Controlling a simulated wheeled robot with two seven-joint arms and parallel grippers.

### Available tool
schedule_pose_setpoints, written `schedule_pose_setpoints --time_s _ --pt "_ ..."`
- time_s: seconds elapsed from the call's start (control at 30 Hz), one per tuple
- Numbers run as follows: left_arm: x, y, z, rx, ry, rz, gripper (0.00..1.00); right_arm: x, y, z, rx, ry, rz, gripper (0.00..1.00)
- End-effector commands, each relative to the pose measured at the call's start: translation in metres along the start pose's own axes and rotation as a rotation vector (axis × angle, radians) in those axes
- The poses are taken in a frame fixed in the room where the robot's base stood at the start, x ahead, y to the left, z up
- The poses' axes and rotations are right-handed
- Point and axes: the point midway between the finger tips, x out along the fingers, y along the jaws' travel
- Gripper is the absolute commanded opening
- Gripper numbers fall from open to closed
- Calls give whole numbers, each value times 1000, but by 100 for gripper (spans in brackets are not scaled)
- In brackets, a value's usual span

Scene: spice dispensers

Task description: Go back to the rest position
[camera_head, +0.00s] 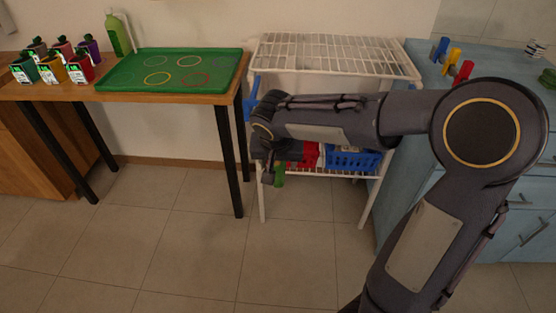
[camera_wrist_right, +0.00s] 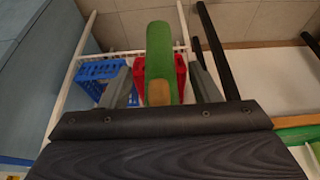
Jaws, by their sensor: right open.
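My right arm reaches in from the lower right in the head view. My right gripper (camera_head: 273,175) is at its left end, pointing down in front of the white wire rack (camera_head: 335,40). In the right wrist view its two grey fingers (camera_wrist_right: 160,85) are spread apart. A green rounded object (camera_wrist_right: 159,48) with a tan end shows between them, with a gap on each side. A green piece also shows below the gripper in the head view (camera_head: 279,180). I cannot tell whether it rests on anything. My left gripper is not in view.
A red basket (camera_head: 309,154) and a blue basket (camera_head: 352,160) sit on the rack's lower shelf, partly hidden by my arm. Left stands a wooden table with a green tray (camera_head: 215,65), several spice dispensers (camera_head: 52,68) and a green bottle (camera_head: 117,36). Floor in front is clear.

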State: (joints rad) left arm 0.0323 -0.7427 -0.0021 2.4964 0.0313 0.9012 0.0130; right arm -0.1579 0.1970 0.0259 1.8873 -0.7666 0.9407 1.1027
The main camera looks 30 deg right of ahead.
Motion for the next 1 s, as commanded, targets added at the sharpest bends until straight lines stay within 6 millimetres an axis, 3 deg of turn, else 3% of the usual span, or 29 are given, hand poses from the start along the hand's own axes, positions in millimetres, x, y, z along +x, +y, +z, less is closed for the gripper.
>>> schedule_pose_setpoints --time_s 0.4,0.77,0.87,1.0 --pt "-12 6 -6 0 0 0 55 -66 -1 -2 0 4 -4 56" --pt "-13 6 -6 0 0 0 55 -78 7 4 -8 -8 -13 56" --pt "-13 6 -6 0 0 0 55 -83 25 21 -37 -41 -54 56" --pt "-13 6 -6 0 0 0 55 -94 60 68 -111 -100 -176 56"
